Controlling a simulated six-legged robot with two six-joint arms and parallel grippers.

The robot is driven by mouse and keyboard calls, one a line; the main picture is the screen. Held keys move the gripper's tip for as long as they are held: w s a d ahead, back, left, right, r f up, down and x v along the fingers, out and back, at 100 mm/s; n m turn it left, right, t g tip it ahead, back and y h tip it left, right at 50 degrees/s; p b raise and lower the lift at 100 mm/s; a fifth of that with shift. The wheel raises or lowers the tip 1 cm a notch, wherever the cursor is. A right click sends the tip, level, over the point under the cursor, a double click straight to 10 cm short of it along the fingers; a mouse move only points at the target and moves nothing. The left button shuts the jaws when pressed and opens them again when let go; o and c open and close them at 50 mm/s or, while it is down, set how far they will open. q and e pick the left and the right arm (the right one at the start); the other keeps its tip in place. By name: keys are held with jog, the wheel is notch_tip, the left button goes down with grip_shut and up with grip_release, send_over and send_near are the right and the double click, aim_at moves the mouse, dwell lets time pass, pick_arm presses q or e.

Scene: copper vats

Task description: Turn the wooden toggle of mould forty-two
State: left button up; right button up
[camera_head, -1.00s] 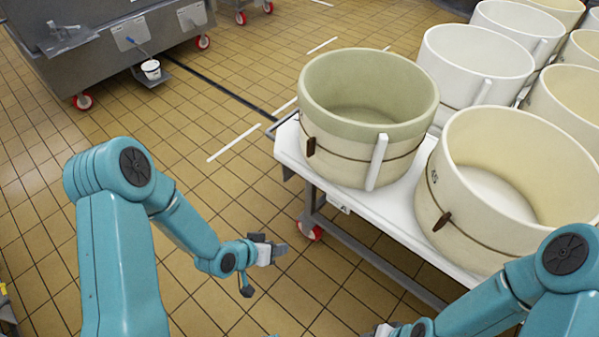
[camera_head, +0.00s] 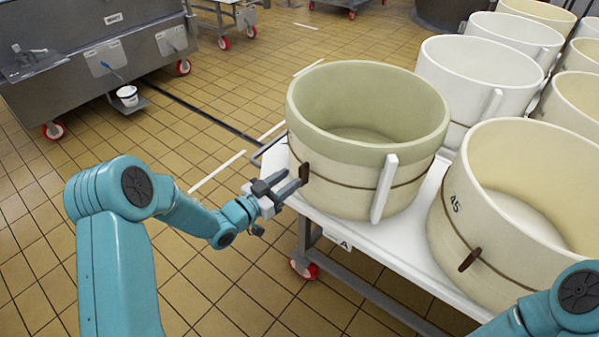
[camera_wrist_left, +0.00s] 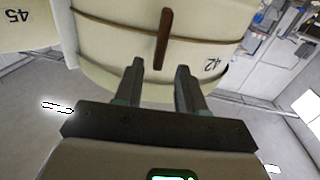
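Mould forty-two (camera_head: 345,190) is a cream round mould with a greenish rim, at the near left corner of the white table. Its wooden toggle (camera_head: 304,172) is a small dark brown upright piece on the cord around its side. In the left wrist view the toggle (camera_wrist_left: 163,38) stands nearly upright beside the number 42 on the mould (camera_wrist_left: 110,15). My left gripper (camera_head: 290,184) is open, its fingertips just short of the toggle. In the wrist view the left gripper's fingers (camera_wrist_left: 160,75) are apart, with the toggle ahead between them. My right gripper is out of view.
Mould 45 (camera_head: 470,230), with its own toggle (camera_head: 469,259), stands to the right on the white table (camera_head: 400,232). A white upright bar (camera_head: 384,188) stands against mould forty-two. More moulds stand behind. The tiled floor (camera_head: 60,250) is clear on the left.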

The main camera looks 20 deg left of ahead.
aim_at(300, 173)
pick_arm(q)
jog(key=x, duration=0.4)
jog(key=shift+w+d+f, duration=0.1)
jog(key=shift+f, duration=0.1)
jog(key=shift+w+d+r, duration=0.1)
jog(key=shift+d+r, duration=0.05)
jog(key=shift+r, duration=0.05)
jog(key=shift+w, duration=0.1)
jog(key=shift+f, duration=0.1)
grip_shut()
